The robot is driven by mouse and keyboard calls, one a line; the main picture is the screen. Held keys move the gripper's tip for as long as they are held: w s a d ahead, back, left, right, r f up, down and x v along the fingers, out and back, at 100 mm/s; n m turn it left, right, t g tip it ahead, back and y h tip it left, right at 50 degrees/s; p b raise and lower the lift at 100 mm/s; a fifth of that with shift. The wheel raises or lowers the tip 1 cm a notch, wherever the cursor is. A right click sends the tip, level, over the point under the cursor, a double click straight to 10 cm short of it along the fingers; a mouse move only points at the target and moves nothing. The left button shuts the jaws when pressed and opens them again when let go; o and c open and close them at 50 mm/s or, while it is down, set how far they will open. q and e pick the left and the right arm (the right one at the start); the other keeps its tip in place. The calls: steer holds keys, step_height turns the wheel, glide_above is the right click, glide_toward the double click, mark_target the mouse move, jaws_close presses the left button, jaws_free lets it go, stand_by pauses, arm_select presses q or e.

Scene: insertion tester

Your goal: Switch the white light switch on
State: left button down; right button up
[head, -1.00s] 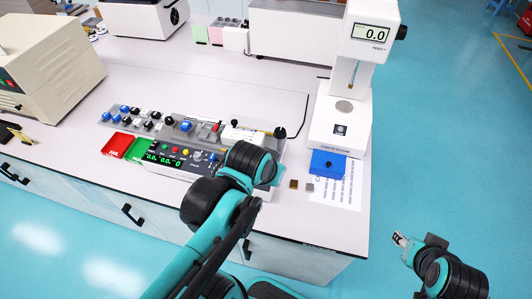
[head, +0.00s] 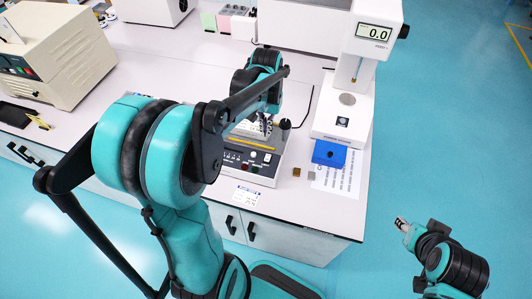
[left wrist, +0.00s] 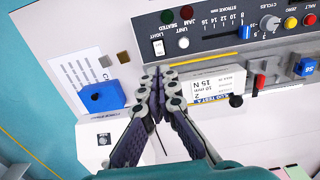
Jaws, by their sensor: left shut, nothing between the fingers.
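The white light switch (left wrist: 158,47) is a small upright rocker labelled LIGHT on the dark tester panel (left wrist: 215,36). In the head view the switch (head: 268,158) is a small white spot at the panel's right end. I cannot tell which way it is set. My left gripper (left wrist: 159,80) is shut and empty, its tips appearing just below the switch in the wrist view, apart from it. In the head view this gripper (head: 265,125) is over the tester, partly hidden by its own arm. My right gripper (head: 402,223) is away at the lower right, too small to read.
Beside the switch is a round white UNIT button (left wrist: 183,42), with a slider, knobs and coloured buttons further along. A black-knobbed lever (left wrist: 236,100) rises near the fingers. A blue block (head: 329,153) and a white gauge stand (head: 345,115) are to the right.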

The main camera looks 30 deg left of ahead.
mark_target(266, 159)
arm_select(q)
step_height(266, 159, down, 14)
steer(key=b, duration=0.4)
stand_by(0.3)
